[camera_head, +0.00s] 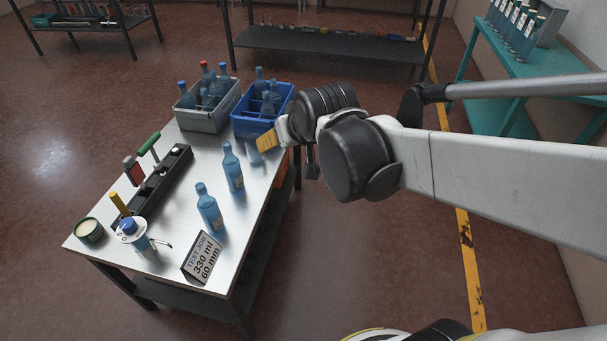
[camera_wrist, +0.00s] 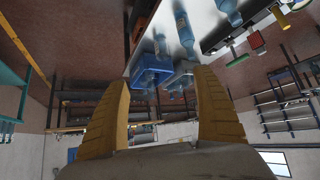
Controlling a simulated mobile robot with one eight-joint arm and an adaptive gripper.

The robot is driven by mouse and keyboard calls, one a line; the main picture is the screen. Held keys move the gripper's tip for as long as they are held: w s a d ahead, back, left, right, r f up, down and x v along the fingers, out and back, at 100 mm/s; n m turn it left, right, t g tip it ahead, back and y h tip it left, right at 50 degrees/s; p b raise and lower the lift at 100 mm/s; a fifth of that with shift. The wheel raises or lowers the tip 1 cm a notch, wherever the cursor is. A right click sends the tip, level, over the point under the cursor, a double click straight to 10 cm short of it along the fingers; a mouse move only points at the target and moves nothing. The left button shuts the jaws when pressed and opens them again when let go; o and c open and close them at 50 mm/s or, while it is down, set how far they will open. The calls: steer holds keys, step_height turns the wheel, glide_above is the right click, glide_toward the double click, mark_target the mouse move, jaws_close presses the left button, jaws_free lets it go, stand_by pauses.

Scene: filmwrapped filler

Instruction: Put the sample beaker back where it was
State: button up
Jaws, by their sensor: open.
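My gripper (camera_head: 267,140) is at the far right edge of the steel table, in front of the blue crate; one yellow finger shows. In the wrist view my gripper (camera_wrist: 158,76) has its two yellow fingers wide apart with nothing held between them. A small bluish vessel (camera_head: 254,158) stands on the table just below the finger, partly hidden; it may be the sample beaker, but I cannot tell. Two capped blue bottles, one nearer (camera_head: 209,212) and one farther (camera_head: 233,172), stand upright on the table. A blue-capped vessel with a white disc (camera_head: 131,232) stands at the front left.
A grey crate (camera_head: 202,122) and a blue crate (camera_head: 247,128) with bottles stand at the table's back. A black tool rack (camera_head: 160,184), a round tin (camera_head: 89,231) and a sign reading 330 ml, 60 mm (camera_head: 202,257) are on the table (camera_head: 183,217). A teal bench (camera_head: 515,66) is at right.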

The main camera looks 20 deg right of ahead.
steer(key=s+f+g, duration=0.1)
steer(key=s+f, duration=0.1)
steer(key=s, duration=1.4)
steer(key=shift+g, duration=0.4)
